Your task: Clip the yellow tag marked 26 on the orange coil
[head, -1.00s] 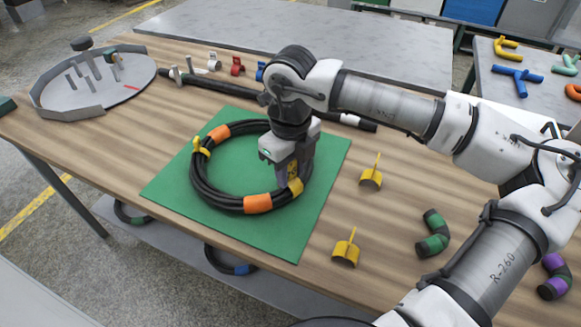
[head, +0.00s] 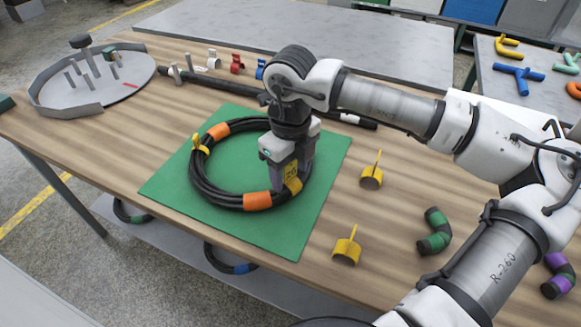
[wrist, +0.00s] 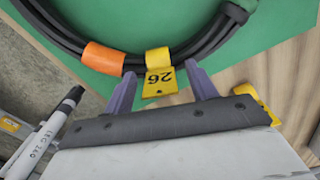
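The black hose coil with orange bands (head: 205,187) lies on a green mat (head: 300,225). The yellow tag marked 26 (wrist: 158,78) sits on the coil beside an orange band (wrist: 103,58), its clip across the hoses and its plate pointing toward my gripper. The tag also shows in the head view (head: 292,180). My gripper (wrist: 162,75) is open, with one purple finger on each side of the tag's plate and a visible gap at both sides. In the head view my gripper (head: 288,182) is low over the coil's right side. The clip's underside is hidden.
Another yellow tag (head: 200,146) is on the coil's left side. Two yellow clips (head: 371,178) (head: 346,250) stand right of the mat. Green-banded (head: 434,232) and purple-banded (head: 557,275) hose pieces lie farther right. A black pole (head: 230,85) lies behind the mat.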

